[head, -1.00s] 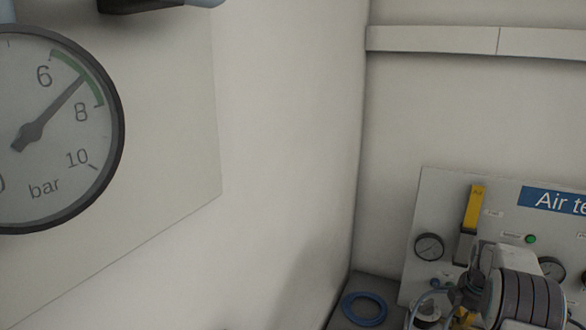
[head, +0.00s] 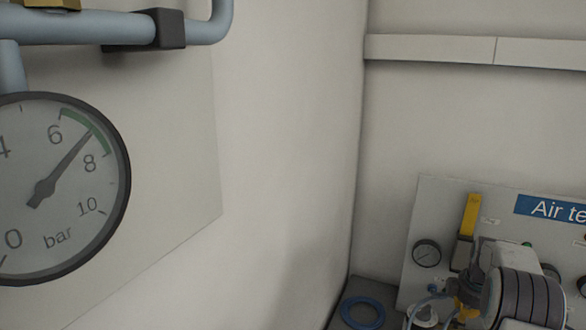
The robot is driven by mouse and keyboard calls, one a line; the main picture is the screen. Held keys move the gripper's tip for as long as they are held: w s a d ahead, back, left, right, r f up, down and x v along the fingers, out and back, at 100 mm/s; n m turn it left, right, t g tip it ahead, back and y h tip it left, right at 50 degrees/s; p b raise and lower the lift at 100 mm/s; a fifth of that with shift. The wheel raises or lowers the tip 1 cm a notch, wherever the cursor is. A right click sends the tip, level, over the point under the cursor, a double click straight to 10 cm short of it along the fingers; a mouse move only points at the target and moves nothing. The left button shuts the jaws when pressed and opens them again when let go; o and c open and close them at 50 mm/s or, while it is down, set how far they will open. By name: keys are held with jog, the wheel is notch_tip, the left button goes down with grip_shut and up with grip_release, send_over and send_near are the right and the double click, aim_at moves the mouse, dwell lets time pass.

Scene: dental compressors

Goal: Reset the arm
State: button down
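A grey body with dark ribs (head: 525,300), which looks like part of my arm, stands at the lower right edge of the head view. Smaller dark parts (head: 468,290) sit at its left end and overlap the test panel behind. The bottom edge cuts this area off. I cannot make out any gripper fingers, nor anything held.
A large round pressure gauge (head: 75,215) is close on the left wall, under blue-grey pipework (head: 100,27). A panel labelled "Air te..." (head: 410,280) stands at the lower right, beside a blue ring (head: 362,312) on a dark surface. A white wall rail (head: 430,48) runs behind.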

jog(key=s+a+f+m, duration=0.1)
jog(key=s+f+m, duration=0.1)
jog(key=s+a+f+m+g, duration=0.1)
jog(key=s+m, duration=0.1)
jog(key=m, duration=0.1)
jog(key=s+a+f+m+g+y, duration=0.1)
jog(key=s+f+m, duration=0.1)
jog(key=m, duration=0.1)
jog(key=shift+s+a+f, duration=0.2)
jog(key=shift+a+f, duration=0.05)
jog(key=shift+f, duration=0.1)
jog(key=s+a+r+m, duration=0.2)
jog(key=s+a+r, duration=0.4)
jog(key=s+a, duration=0.55)
jog(key=s+a+r+m, duration=0.2)
jog(key=s+a+r, duration=0.55)
jog(key=s, duration=0.65)
jog(key=s+a+r+n+t, duration=0.2)
jog(key=a+r+t, duration=0.2)
jog(key=a+r, duration=0.1)
jog(key=shift+r+n, duration=0.4)
jog(key=shift+r, duration=0.4)
